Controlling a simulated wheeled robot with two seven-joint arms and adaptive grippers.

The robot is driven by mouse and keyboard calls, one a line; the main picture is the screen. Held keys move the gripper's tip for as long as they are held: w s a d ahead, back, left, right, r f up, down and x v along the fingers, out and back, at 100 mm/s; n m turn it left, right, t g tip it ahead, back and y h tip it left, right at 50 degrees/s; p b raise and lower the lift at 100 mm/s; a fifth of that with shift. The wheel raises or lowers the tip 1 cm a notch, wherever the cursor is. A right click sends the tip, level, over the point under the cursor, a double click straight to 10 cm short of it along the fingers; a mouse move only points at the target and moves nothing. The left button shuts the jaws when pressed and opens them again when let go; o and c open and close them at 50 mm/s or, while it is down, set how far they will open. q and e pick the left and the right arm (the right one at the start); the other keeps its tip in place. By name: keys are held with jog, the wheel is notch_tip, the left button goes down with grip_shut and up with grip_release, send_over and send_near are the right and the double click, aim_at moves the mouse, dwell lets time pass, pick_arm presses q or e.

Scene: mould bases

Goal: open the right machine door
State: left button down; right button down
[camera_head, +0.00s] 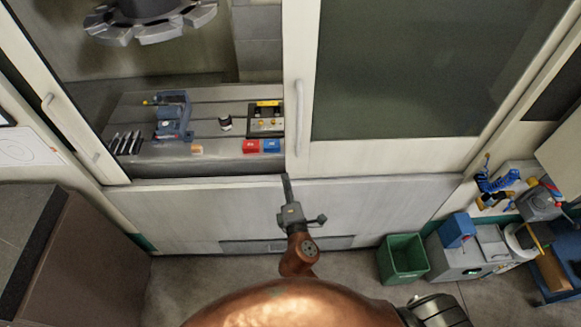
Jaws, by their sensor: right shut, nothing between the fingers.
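The right machine door (400,157) is a pale panel with a large dark window. It stands across the right part of the machine front, and its left edge borders an opening into the machine. Its upright bar handle (299,115) is near that left edge. My right gripper (286,180) points up the picture with its fingers shut and empty. In the picture its tips are just below the door's lower left corner, below the handle and apart from it. I cannot tell how far it is from the front panel. My left gripper is out of view.
Inside the opening are a blue vise (173,117), small red and blue blocks and a tool carousel (150,20). A green bin (403,258) and a grey cart with tools (470,258) stand at the lower right. A dark cabinet (75,262) stands at the left.

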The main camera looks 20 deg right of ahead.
jog(key=w+d, duration=0.1)
jog(key=w, duration=0.9)
jog(key=s+d+p, duration=0.1)
jog(key=d, duration=0.1)
jog(key=s+d+p, duration=0.1)
jog(key=shift+s+d, duration=0.15)
jog(key=shift+d, duration=0.25)
jog(key=shift+s+d, duration=0.1)
